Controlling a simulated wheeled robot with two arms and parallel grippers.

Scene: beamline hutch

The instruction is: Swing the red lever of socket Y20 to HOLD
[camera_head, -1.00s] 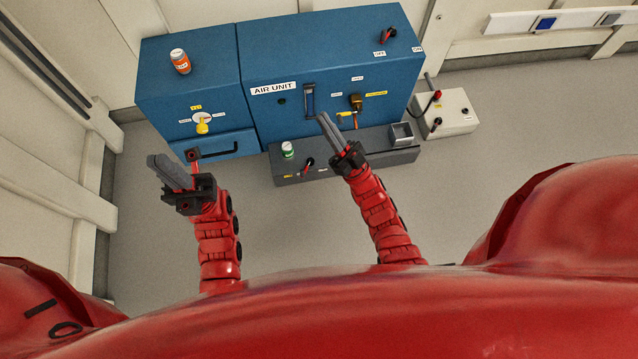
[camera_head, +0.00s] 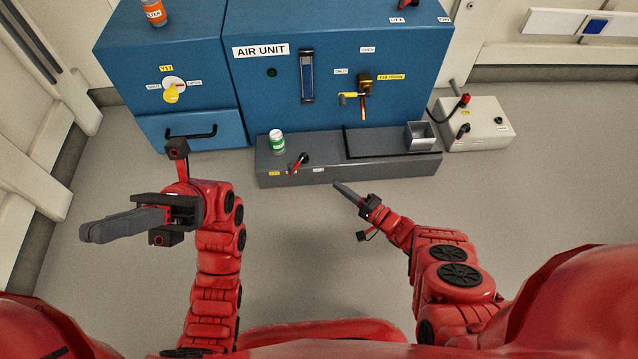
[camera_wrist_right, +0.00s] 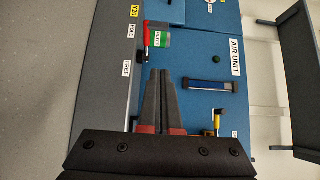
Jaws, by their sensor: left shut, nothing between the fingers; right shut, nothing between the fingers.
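The red lever (camera_head: 298,163) with a black part sits at the left of the grey bench's (camera_head: 385,170) front. In the head view it tilts from upper right to lower left. A yellow label (camera_head: 274,173) is left of it and a white one (camera_head: 318,170) right. The right wrist view shows the Y20 label (camera_wrist_right: 134,11), HOLD label (camera_wrist_right: 131,30), FREE label (camera_wrist_right: 126,68) and lever (camera_wrist_right: 146,38). I cannot tell its exact setting. My right gripper (camera_head: 343,189) is shut and empty, apart from the lever, lower right of it. My left gripper (camera_head: 95,231) is shut and empty, far left.
A green-labelled jar (camera_head: 277,142) stands on the bench just behind the lever. A metal bin (camera_head: 420,136) is at the bench's right end. The blue air unit (camera_head: 330,110) rises behind. A white box (camera_head: 475,130) stands right. Floor (camera_head: 300,240) between my arms is clear.

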